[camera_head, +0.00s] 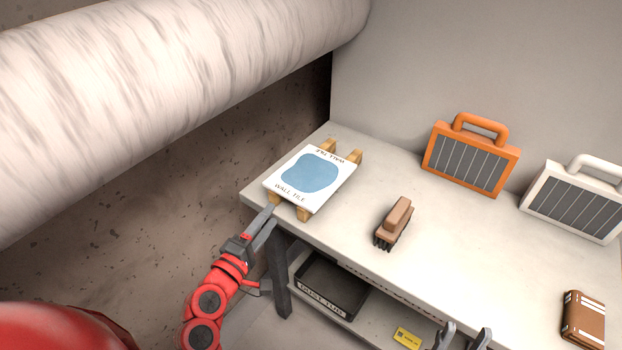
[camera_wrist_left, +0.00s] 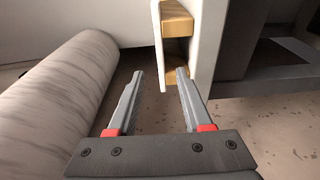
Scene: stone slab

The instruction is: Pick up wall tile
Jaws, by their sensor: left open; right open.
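The wall tile (camera_head: 311,173) is a white square slab with a blue blob and "WALL TILE" lettering. It lies flat on wooden blocks (camera_head: 304,212) at the left end of the slab table. My left gripper (camera_head: 270,214) is open and empty at the tile's near left edge, by the table's corner. In the left wrist view, the tile's thin white edge (camera_wrist_left: 157,40) lines up between the open fingertips (camera_wrist_left: 160,74); I cannot tell whether they touch it. My right gripper (camera_head: 464,339) is open at the bottom edge, in front of the table, only its fingers showing.
A brown brush (camera_head: 396,222) lies mid-table (camera_head: 440,240). An orange cased panel (camera_head: 470,160) and a white one (camera_head: 573,203) stand at the back. A brown book-like object (camera_head: 583,319) lies at right. A dark tub (camera_head: 331,285) sits below. A large pale roll (camera_head: 170,80) spans the left.

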